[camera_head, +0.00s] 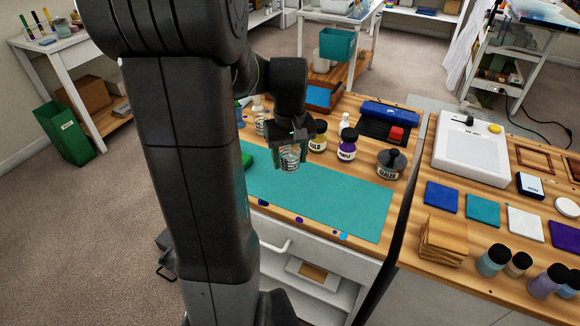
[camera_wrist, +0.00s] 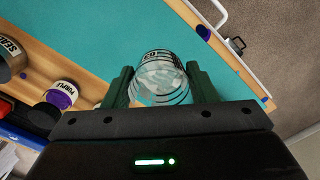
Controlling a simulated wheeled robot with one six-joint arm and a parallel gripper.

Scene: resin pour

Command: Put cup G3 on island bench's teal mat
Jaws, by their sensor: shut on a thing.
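A clear cup with dark ring lines (camera_head: 289,158) is between the fingers of my gripper (camera_head: 291,150). In the wrist view the cup (camera_wrist: 160,80) carries a small label that seems to read G3, and the two green fingers of my gripper (camera_wrist: 161,88) are shut on its sides. The teal mat (camera_head: 335,202) lies along the front of the wooden bench, and the cup is over its back part. The mat (camera_wrist: 100,30) fills the background in the wrist view. I cannot tell whether the cup's base touches it. My arm hides the mat's left end.
A green object (camera_head: 247,158) is at the mat's left. The mat's middle and right are clear. Another bench with a white light box (camera_head: 472,148) is at right.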

